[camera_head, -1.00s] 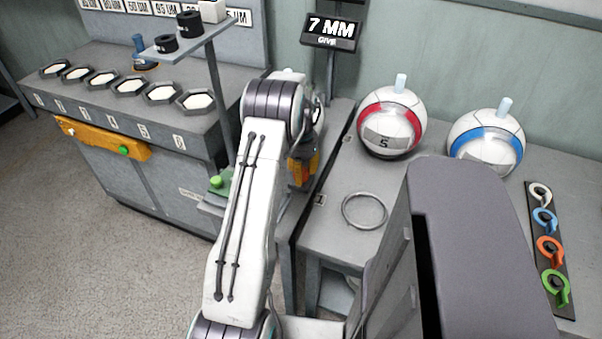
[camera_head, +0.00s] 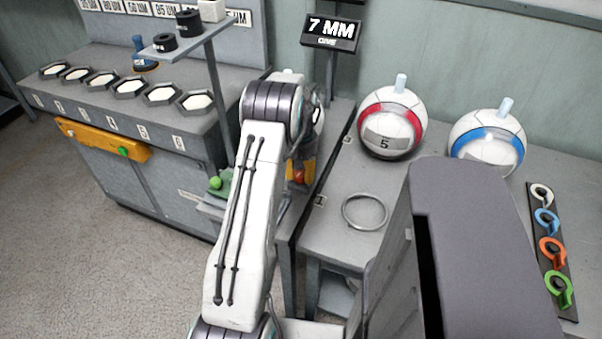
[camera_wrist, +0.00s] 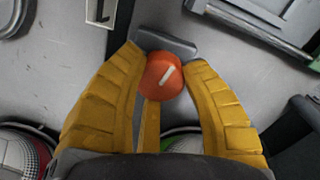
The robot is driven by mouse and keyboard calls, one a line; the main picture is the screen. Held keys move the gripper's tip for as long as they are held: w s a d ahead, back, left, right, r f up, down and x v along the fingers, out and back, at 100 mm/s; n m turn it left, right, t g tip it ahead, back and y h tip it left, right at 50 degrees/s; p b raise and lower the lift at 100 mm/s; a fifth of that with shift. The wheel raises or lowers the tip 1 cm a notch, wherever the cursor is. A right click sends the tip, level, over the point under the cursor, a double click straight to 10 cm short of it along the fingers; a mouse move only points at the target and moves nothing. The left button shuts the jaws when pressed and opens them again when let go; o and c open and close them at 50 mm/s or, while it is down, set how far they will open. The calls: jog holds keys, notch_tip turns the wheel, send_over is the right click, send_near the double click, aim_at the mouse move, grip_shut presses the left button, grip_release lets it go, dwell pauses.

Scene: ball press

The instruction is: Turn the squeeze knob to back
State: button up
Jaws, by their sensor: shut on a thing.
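The squeeze knob appears to be the orange round knob (camera_wrist: 163,76) with a white line mark, seen from above in the wrist view. The line slants, from lower left to upper right in that view. My gripper (camera_wrist: 165,68) has its yellow fingers on both sides of the knob, shut on it. In the head view the orange knob (camera_head: 302,176) shows only in part, beyond my arm. My gripper there is mostly hidden by the arm. A grey plate or bracket lies just behind the knob in the wrist view.
A ball with a red band (camera_head: 391,122) and one with a blue band (camera_head: 486,142) sit on the right bench. A metal ring (camera_head: 365,211) lies in front of them. A sign reading 7 MM (camera_head: 331,33) stands behind. A rack of coloured hooks (camera_head: 551,250) is at far right.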

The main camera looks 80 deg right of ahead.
aim_at(301, 172)
jog(key=shift+n, duration=1)
jog(key=o, duration=1.2)
notch_tip(301, 172, up, 12)
dwell(0.8)
